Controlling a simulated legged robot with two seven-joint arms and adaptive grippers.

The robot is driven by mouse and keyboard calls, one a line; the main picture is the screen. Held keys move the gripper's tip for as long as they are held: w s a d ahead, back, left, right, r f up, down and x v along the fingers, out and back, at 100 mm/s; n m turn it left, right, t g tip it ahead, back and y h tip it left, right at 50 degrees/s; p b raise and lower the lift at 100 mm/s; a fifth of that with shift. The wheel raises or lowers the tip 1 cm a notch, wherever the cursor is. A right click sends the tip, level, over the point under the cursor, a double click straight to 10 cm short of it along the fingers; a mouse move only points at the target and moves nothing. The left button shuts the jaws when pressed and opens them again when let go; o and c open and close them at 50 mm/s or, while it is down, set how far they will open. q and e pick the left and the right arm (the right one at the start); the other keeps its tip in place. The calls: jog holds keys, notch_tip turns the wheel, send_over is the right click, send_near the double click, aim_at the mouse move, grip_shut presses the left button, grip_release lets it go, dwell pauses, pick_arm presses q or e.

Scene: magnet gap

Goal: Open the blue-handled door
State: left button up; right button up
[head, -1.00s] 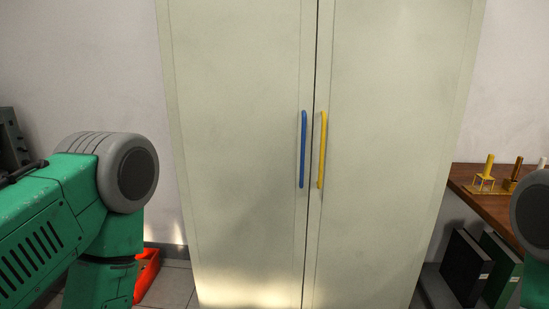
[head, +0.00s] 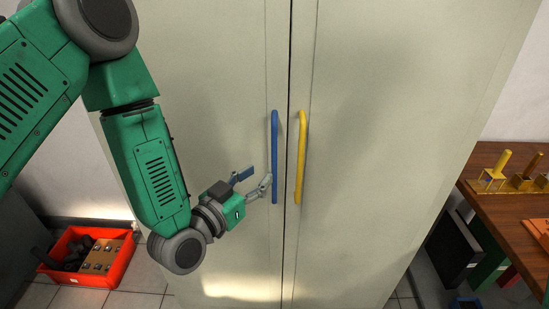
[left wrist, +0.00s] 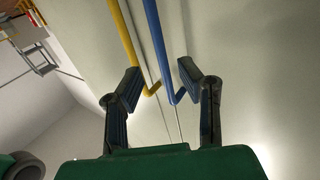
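The pale two-door cabinet stands in front of me with both doors shut. The blue handle (head: 274,157) is a vertical bar on the left door (head: 215,100), beside the central seam. My left gripper (head: 257,178) is just left of its lower half in the head view. In the left wrist view the gripper (left wrist: 160,80) is open and empty, and the lower end of the blue handle (left wrist: 159,45) shows between its fingers. I cannot tell whether a finger touches the handle. My right gripper is not in view.
A yellow handle (head: 300,155) on the right door (head: 400,110) is close beside the blue one. A red crate (head: 88,257) with parts is on the floor at left. A wooden table (head: 505,205) with yellow fixtures and folders below stands at right.

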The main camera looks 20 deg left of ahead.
aim_at(273, 163)
pick_arm(q)
jog(key=x, duration=0.6)
jog(key=shift+w, duration=0.1)
jog(key=shift+w+p, duration=0.3)
jog(key=shift+w, duration=0.2)
jog(key=shift+f, duration=0.1)
jog(key=shift+d, duration=0.1)
grip_shut()
